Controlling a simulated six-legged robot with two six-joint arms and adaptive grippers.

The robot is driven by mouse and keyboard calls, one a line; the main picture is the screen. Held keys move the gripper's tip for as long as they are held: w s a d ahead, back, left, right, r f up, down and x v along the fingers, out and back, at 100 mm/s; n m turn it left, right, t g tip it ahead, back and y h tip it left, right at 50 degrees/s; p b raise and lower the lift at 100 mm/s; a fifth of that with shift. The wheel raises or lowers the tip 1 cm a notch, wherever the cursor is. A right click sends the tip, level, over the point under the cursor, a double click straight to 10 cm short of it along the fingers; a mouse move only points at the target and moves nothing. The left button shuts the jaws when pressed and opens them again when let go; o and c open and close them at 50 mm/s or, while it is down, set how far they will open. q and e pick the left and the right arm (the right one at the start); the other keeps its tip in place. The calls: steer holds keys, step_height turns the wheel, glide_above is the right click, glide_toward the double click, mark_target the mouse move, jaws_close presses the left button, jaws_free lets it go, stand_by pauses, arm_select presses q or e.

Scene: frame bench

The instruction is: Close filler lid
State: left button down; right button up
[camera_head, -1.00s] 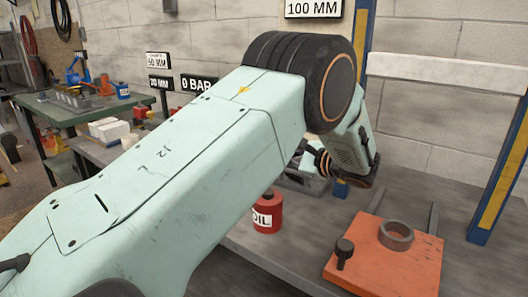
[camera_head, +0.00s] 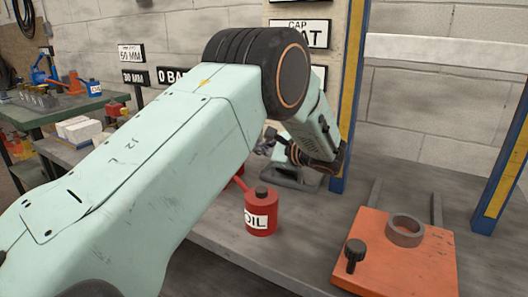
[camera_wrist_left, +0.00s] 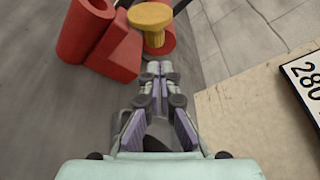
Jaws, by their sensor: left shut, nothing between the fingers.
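My left gripper (camera_wrist_left: 155,68) is shut and empty in the left wrist view. Its fingertips point at a red part with a short tube (camera_wrist_left: 85,30) and a yellow knob (camera_wrist_left: 150,16) on a round red base. The tips are just below the knob in the picture; I cannot tell whether they touch it. I cannot tell which part is the filler lid or whether it is open. In the head view my left arm reaches across the bench, and its fingers are hidden behind the wrist. My right gripper is not in view.
A red oil can (camera_head: 261,212) stands on the grey bench near my left wrist. A grey device (camera_head: 291,176) lies behind it. An orange plate (camera_head: 400,262) with a ring (camera_head: 405,230) and black knob is at right. A blue-yellow post (camera_head: 350,95) stands close to the wrist.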

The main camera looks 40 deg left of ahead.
arm_select(q)
steer(key=b+x, duration=0.1)
steer(key=x, duration=0.3)
steer(key=shift+f, duration=0.15)
steer(key=shift+a, duration=0.2)
steer(key=shift+w+a, duration=0.1)
steer(key=shift+a, duration=0.2)
steer(key=shift+d, duration=0.1)
